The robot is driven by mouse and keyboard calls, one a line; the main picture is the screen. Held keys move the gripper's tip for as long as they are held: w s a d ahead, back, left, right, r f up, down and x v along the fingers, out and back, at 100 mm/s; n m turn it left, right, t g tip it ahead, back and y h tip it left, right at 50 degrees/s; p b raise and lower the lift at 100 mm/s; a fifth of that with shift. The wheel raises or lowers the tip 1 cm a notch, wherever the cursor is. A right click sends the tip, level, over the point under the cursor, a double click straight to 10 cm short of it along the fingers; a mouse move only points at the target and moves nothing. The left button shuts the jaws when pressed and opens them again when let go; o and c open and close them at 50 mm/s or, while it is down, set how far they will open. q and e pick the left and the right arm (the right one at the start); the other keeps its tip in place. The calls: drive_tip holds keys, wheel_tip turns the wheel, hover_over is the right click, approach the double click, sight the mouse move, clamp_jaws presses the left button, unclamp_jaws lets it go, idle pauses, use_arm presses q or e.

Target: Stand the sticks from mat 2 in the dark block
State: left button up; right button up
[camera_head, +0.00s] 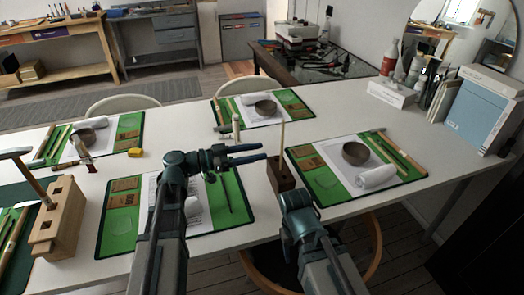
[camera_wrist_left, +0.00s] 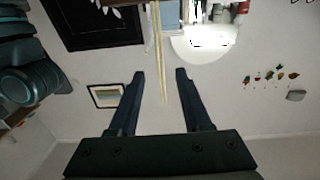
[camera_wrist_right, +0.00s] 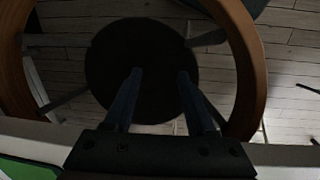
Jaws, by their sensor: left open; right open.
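The dark block (camera_head: 284,178) stands on the white table between the two front mats. Thin pale sticks (camera_head: 282,145) stand upright in it, close together. In the left wrist view two pale sticks (camera_wrist_left: 157,45) show side by side beyond the fingertips. My left gripper (camera_head: 264,153) is open and empty above the middle front green mat (camera_head: 104,235), its fingers pointing right toward the standing sticks, apart from them. A thin dark stick (camera_head: 223,195) lies on that mat. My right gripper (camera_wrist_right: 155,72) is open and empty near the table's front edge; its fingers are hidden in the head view.
The right mat (camera_head: 322,199) holds a bowl (camera_head: 355,153), a rolled white cloth (camera_head: 375,177) and green sticks (camera_head: 400,157). A pale wooden block (camera_head: 58,225) with a hammer (camera_head: 33,177) stands left. A chair (camera_wrist_right: 250,80) is below my right gripper.

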use_arm(q)
drive_tip(key=shift+v, duration=1.85)
wheel_tip(320, 180, up, 6)
drive_tip(key=p, duration=0.6)
